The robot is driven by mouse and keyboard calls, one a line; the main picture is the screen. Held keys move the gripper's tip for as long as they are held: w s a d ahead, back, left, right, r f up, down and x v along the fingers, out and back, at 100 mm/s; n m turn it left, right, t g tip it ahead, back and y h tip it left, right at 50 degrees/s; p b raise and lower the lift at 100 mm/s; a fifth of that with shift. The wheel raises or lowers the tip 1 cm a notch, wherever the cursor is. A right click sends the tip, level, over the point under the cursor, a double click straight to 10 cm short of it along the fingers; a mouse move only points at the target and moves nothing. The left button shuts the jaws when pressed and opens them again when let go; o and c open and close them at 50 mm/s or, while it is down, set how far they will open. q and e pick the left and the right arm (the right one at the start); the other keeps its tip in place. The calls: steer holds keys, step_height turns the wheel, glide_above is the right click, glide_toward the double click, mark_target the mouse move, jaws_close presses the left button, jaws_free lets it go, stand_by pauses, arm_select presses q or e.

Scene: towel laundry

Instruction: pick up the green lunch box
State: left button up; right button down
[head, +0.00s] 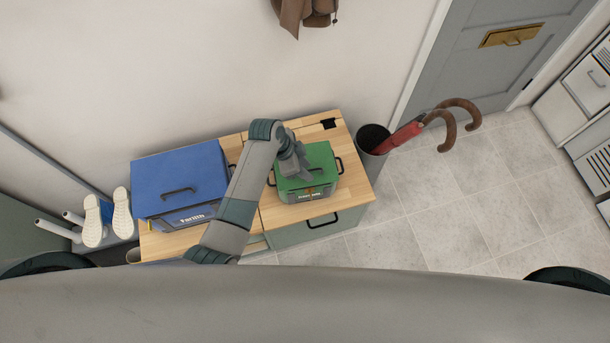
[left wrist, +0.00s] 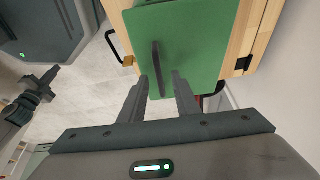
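The green lunch box (head: 318,157) stands on the right part of the wooden cabinet top in the head view. My left gripper (head: 304,176) is over its lid. In the left wrist view the green lid (left wrist: 205,45) fills the upper middle, with a dark bar handle (left wrist: 158,65) on it. My left gripper (left wrist: 161,77) is open there, one finger on each side of the handle, with gaps between. Contact with the lid cannot be told. A dark part at the left of the wrist view looks like my right gripper (left wrist: 38,88); its finger state is unclear.
A blue lunch box (head: 180,178) stands left of my left arm on the same wooden cabinet (head: 355,160). A bin (head: 371,140) with umbrellas (head: 420,128) stands just right of the cabinet. White shoes (head: 108,217) are at the left. The tiled floor at right is clear.

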arm_select(q)
jaws_close()
stand_by(1.3)
